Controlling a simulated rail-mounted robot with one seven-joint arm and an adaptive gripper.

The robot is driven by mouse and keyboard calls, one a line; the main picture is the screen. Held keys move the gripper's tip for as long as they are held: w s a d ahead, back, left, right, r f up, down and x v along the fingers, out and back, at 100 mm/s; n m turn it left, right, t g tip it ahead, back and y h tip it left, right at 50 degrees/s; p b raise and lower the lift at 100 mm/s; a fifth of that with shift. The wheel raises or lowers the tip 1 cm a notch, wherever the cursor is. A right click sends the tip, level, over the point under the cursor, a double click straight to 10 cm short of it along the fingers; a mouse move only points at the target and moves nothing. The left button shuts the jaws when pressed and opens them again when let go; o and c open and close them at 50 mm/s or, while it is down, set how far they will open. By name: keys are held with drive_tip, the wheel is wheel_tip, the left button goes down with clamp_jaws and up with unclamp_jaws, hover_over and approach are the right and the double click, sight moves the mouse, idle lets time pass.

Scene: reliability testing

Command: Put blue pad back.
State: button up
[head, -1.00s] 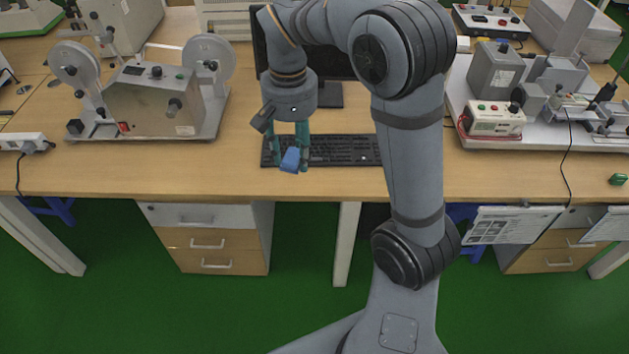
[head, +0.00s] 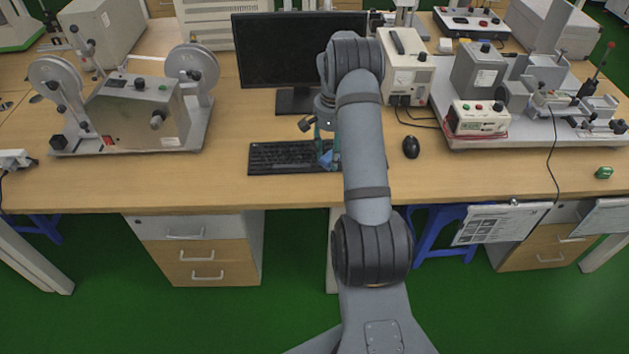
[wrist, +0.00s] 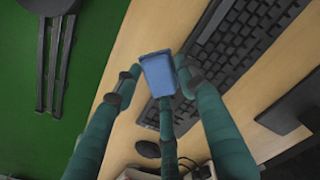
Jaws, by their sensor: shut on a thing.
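The blue pad (wrist: 158,74) is held between the fingertips of my gripper (wrist: 157,80), shown in the middle of the wrist view. In the head view the blue pad (head: 328,159) shows in part beside my forearm, over the keyboard. My gripper (head: 326,150) there has teal fingers and is partly hidden by my arm. The gripper is shut on the pad and appears to hold it above the desk; the exact height is unclear.
A black keyboard (head: 283,158) lies below, with a monitor (head: 290,50) behind and a mouse (head: 411,147) to the right. A reel machine (head: 140,115) stands left. A test rig with a white control box (head: 478,118) stands right.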

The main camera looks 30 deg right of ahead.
hover_over(315, 187)
wheel_tip(315, 187, down, 4)
drive_tip(key=shift+r+p, duration=0.2)
drive_tip(key=shift+p, duration=0.2)
drive_tip(key=shift+f+p, duration=0.4)
drive_tip(key=shift+f, duration=1.5)
drive_tip(key=shift+f, duration=0.2)
drive_tip(key=o, duration=1)
drive_tip(key=shift+o, duration=0.6)
wheel_tip(315, 187, up, 12)
drive_tip(key=shift+r+b, duration=0.2)
drive_tip(key=shift+b, duration=0.2)
drive_tip(key=shift+f, duration=0.1)
